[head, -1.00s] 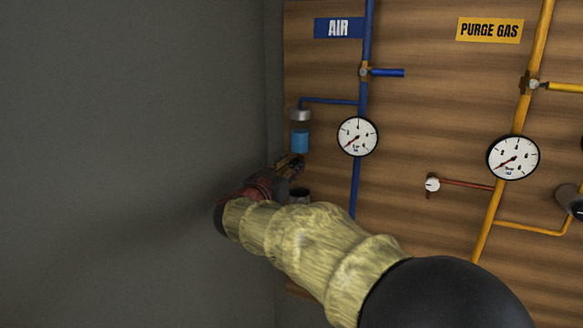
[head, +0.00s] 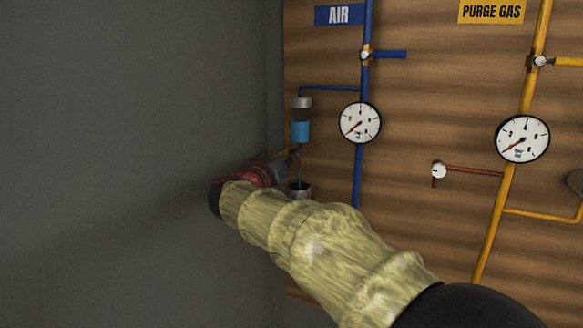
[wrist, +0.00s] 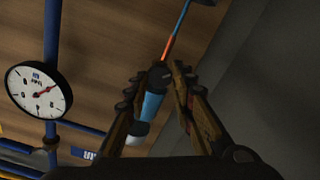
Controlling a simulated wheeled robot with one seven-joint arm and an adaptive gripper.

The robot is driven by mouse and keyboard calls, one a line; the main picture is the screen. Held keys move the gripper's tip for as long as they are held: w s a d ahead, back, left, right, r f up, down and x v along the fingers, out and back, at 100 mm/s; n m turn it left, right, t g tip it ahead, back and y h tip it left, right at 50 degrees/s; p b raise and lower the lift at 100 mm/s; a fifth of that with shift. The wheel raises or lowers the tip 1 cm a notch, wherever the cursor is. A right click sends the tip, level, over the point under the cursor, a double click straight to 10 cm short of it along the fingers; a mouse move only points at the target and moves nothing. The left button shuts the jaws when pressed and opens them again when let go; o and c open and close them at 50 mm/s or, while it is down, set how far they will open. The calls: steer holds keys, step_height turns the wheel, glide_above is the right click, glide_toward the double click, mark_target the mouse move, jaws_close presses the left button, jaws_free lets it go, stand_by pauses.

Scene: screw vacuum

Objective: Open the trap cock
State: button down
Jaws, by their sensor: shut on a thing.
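The trap is a clear bowl of blue liquid (head: 300,131) under a grey cap, hung from the blue air pipe. It also shows in the wrist view (wrist: 151,107), upside down. My gripper (head: 292,153) is at the bowl's lower end. In the wrist view my fingertips (wrist: 161,72) are on either side of a dark fitting (wrist: 158,77) at the bowl's end, closed on the cock there. A red-orange outlet piece (wrist: 167,48) sticks out past them. A thin blue streak (wrist: 180,18) runs from it toward a dark cup (head: 299,189) below. The fingers partly hide the cock.
The air gauge (head: 360,122) and blue air pipe (head: 358,180) are just right of the trap. A bare grey wall (head: 130,120) stands close on the left. A purge gas gauge (head: 522,138) and yellow pipe are farther right.

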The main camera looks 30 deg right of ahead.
steer(key=shift+n+b, duration=0.4)
steer(key=shift+n, duration=0.1)
steer(key=c, duration=1.5)
jaws_free()
steer(key=shift+a, duration=0.15)
steer(key=v, duration=1.1)
steer(key=shift+s+a, duration=0.3)
